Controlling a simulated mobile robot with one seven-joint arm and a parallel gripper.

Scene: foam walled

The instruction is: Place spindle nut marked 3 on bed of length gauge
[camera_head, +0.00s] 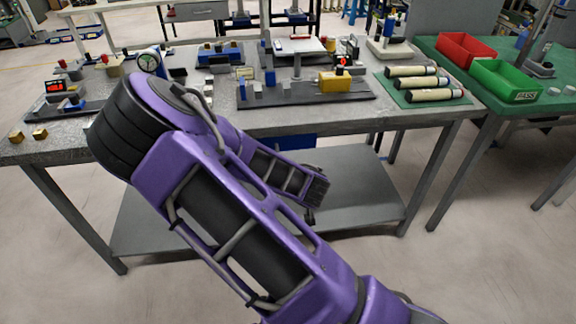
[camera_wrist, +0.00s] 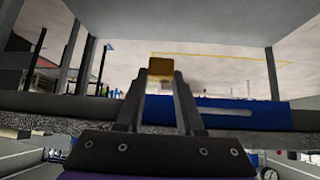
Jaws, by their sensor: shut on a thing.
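My gripper (camera_wrist: 161,75) is shut on a small brass-coloured block, the spindle nut (camera_wrist: 161,67), held between its two fingertips. No mark can be read on it. In the head view my arm bends down in front of the table, and the nut and fingertips cannot be made out. An instrument with a red lit display (camera_head: 56,86) and a dark flat base (camera_head: 80,107) stands at the table's left; it may be the length gauge, but I cannot be sure. Two similar brass nuts, one (camera_head: 16,136) beside another (camera_head: 40,133), sit at the front left edge, marks unreadable.
The grey table (camera_head: 330,117) holds a dial gauge (camera_head: 149,62), a long dark fixture with a yellow block (camera_head: 336,82), and a green mat with several cream cylinders (camera_head: 425,94). Red (camera_head: 466,49) and green (camera_head: 506,80) bins stand on the right table. A lower shelf (camera_head: 365,205) lies beneath.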

